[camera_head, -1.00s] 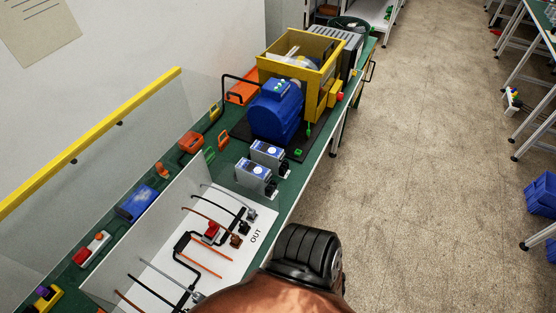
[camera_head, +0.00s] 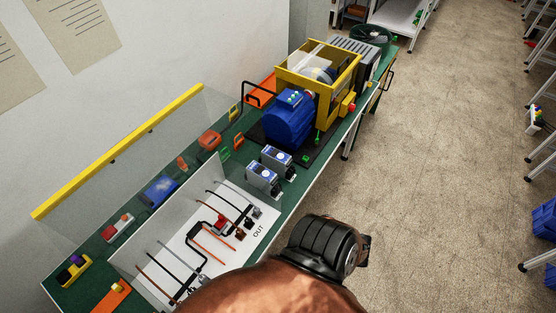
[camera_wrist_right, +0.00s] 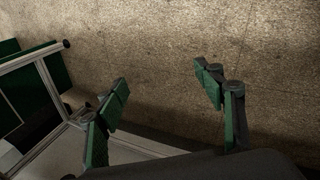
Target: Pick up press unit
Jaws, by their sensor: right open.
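No part is plainly marked as the press unit, and I cannot tell which one it is. On the green bench, two grey units with blue fronts (camera_head: 264,178) stand side by side. A blue motor (camera_head: 288,122) stands behind them, beside a yellow-framed machine (camera_head: 345,88). A red-and-grey box (camera_head: 118,228) and a blue block (camera_head: 160,190) lie along the wall side. In the right wrist view my right gripper (camera_wrist_right: 161,77) is open and empty, its green-padded fingers apart over the floor. In the head view only my right arm shows, at the bottom. My left gripper is out of view.
A white panel marked OUT (camera_head: 240,252) carries cables, with an upright white board beside it. A clear screen with a yellow top rail (camera_head: 120,150) runs along the wall side. The aisle floor (camera_head: 440,180) is open. A bench frame (camera_wrist_right: 45,85) shows in the wrist view.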

